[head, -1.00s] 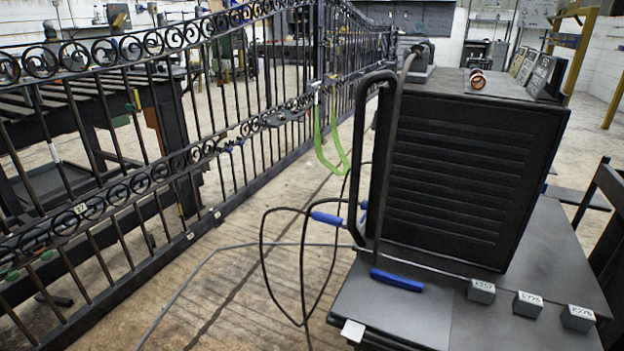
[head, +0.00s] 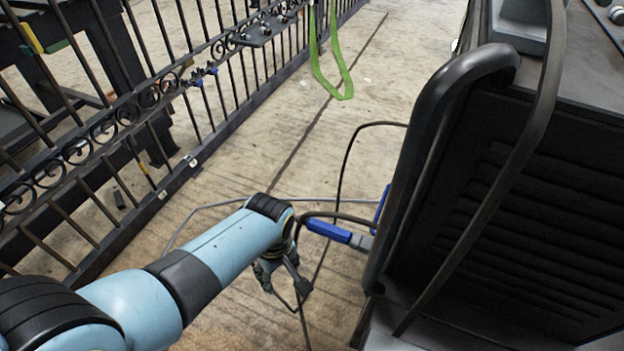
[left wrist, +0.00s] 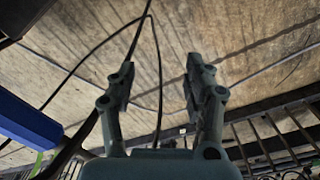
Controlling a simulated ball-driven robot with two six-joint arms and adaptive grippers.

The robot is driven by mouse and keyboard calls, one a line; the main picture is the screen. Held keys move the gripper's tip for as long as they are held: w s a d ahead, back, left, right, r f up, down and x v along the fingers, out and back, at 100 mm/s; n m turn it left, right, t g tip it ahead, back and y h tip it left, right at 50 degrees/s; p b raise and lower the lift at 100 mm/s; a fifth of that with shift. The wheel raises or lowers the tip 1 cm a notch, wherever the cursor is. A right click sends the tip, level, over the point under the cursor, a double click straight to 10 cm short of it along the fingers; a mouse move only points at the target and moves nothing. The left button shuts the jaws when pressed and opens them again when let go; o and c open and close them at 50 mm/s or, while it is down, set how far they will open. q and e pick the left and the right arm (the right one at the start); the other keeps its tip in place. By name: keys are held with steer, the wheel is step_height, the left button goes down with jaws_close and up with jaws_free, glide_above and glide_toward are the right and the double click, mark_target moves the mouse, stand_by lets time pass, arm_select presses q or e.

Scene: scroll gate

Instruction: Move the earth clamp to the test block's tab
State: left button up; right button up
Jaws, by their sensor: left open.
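A blue-handled clamp (head: 330,232) with a dark cable and a grey end is at the left side of the dark cabinet. A second blue part (head: 383,207) is just behind it. I take these as the earth clamp; its jaws and what they grip are hidden. My left gripper (head: 283,284) is open and empty, pointing down just left of the blue handle, apart from it. In the left wrist view, the fingers (left wrist: 161,66) are spread over bare floor and cables, and a blue handle (left wrist: 28,122) shows at the left edge. I see no test block or tab now. My right gripper is out of view.
The louvred dark cabinet (head: 520,215) with its thick bent handle (head: 440,120) stands close on the right. A scrolled iron gate (head: 150,110) runs along the left, with a green strap (head: 333,85) hanging from it.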

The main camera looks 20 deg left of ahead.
mark_target(317, 223)
arm_select(q)
steer(key=w+d+r+n, duration=0.1)
steer(key=w+r+n, duration=0.1)
steer(key=r, duration=0.3)
steer(key=w+d+r+n, duration=0.1)
steer(key=w+r+n, duration=0.1)
steer(key=w+r, duration=0.3)
steer(key=w+d+r+n, duration=0.2)
steer(key=w+r, duration=0.2)
steer(key=r, duration=0.1)
steer(key=shift+w+r, duration=0.2)
step_height(317, 223, down, 10)
steer(key=b, duration=0.9)
steer(key=shift+s+r+b, duration=0.1)
steer(key=shift+r+b, duration=0.15)
steer(key=shift+b, duration=0.1)
steer(key=shift+f, duration=0.2)
steer(key=shift+b, duration=0.3)
steer(key=shift+c, duration=1.2)
steer(key=c, duration=0.4)
jaws_close()
steer(key=shift+o, duration=0.2)
jaws_free()
jaws_close()
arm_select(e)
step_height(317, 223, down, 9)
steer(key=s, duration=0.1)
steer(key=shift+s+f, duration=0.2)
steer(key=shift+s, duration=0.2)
